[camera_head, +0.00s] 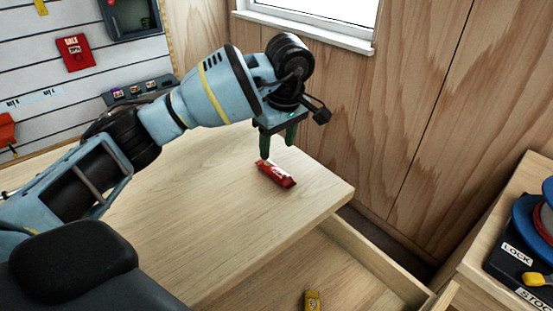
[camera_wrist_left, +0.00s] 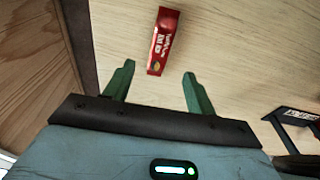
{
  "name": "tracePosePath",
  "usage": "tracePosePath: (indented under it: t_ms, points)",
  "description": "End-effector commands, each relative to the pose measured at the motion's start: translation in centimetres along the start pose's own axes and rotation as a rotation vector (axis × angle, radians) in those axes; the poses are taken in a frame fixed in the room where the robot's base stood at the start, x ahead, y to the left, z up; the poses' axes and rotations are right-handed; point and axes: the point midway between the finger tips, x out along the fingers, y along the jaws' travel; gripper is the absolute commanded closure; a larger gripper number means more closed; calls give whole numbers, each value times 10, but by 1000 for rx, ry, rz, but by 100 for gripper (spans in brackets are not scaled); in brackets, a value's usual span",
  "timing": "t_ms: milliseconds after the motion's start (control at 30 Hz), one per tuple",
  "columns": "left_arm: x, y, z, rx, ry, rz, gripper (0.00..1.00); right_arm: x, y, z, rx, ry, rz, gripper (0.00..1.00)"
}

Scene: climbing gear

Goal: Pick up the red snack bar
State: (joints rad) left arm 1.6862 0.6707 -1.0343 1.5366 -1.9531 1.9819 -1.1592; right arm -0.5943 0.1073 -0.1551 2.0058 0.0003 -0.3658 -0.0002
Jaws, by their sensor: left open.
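The red snack bar (camera_head: 276,174) lies flat on the wooden tabletop near its right corner in the head view. In the left wrist view the snack bar (camera_wrist_left: 163,40) lies beyond the fingertips, between their lines, with its printed label showing. My left gripper (camera_head: 277,150) points down at the bar with its green fingers apart. In the left wrist view the fingers of this gripper (camera_wrist_left: 159,70) are open with nothing between them; the bar's near end is close to the fingertip line. Whether a finger touches the bar cannot be told. My right gripper is not in view.
An open drawer (camera_head: 345,262) below the tabletop (camera_head: 215,225) holds a yellow item (camera_head: 313,301). A wood-panelled wall (camera_head: 400,100) stands behind. A side unit at right carries a blue spool (camera_head: 540,212). The tabletop around the bar is clear.

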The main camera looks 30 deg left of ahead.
Motion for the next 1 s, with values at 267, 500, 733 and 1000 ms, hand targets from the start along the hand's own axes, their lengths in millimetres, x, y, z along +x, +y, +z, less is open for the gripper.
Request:
tracePosePath:
  t_ms: [267, 500, 733, 1000]
  points:
    - [2, 0, -1, 0, 3, -2, 44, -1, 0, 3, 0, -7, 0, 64]
    - [24, 0, 0, 0, 2, -1, 44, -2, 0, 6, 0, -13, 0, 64]
    - [33, 0, 0, 0, 2, -3, 44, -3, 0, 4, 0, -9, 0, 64]
    - [69, 1, 3, -1, 2, -2, 44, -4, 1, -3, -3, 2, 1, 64]
